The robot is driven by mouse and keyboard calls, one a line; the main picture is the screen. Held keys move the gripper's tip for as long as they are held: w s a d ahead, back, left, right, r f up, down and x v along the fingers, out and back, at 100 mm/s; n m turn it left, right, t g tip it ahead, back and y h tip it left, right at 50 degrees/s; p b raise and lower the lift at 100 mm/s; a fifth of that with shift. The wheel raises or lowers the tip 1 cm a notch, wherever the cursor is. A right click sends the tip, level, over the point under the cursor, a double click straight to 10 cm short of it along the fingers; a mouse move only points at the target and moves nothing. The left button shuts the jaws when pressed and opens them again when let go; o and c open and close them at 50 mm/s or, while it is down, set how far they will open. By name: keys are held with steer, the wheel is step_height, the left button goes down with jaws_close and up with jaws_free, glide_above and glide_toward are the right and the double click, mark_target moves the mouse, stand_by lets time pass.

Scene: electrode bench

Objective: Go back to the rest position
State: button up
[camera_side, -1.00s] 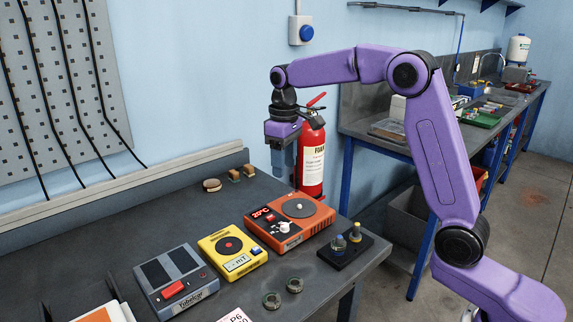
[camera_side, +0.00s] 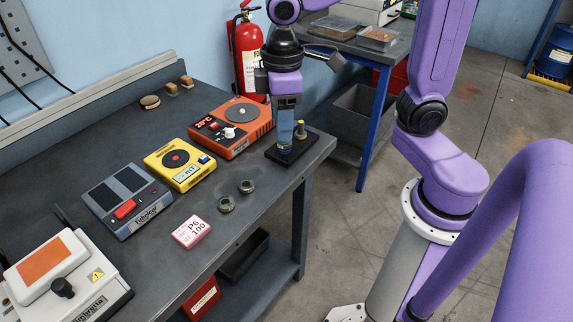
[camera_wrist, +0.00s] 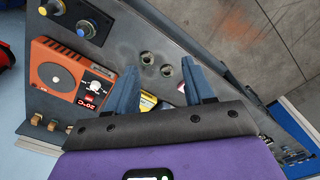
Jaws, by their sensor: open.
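My gripper (camera_side: 285,138) points down over the right end of the dark bench (camera_side: 75,150). In the side view its blue fingers overlap the black holder (camera_side: 279,156), partly hiding it and its vials. In the wrist view the two fingers (camera_wrist: 160,68) stand wide apart with nothing held between them. There the black holder (camera_wrist: 66,15) lies off to the upper left, with a blue-topped vial (camera_wrist: 50,8) and a yellow-topped one (camera_wrist: 84,30). How high the fingertips are above the bench cannot be told exactly.
An orange hotplate (camera_side: 243,139), a yellow stirrer (camera_side: 190,178) and a grey device (camera_side: 137,207) line the bench. Two small rings (camera_side: 246,187) and a pink box (camera_side: 190,232) lie near the front edge. A red extinguisher (camera_side: 246,45) stands behind the bench.

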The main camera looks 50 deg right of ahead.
steer(key=s+d+f+n, duration=0.1)
steer(key=s+d+f, duration=0.1)
steer(key=s, duration=0.5)
steer(key=s+d+f+n, duration=0.2)
steer(key=s+d, duration=0.1)
steer(key=s, duration=0.5)
steer(key=shift+d, duration=0.15)
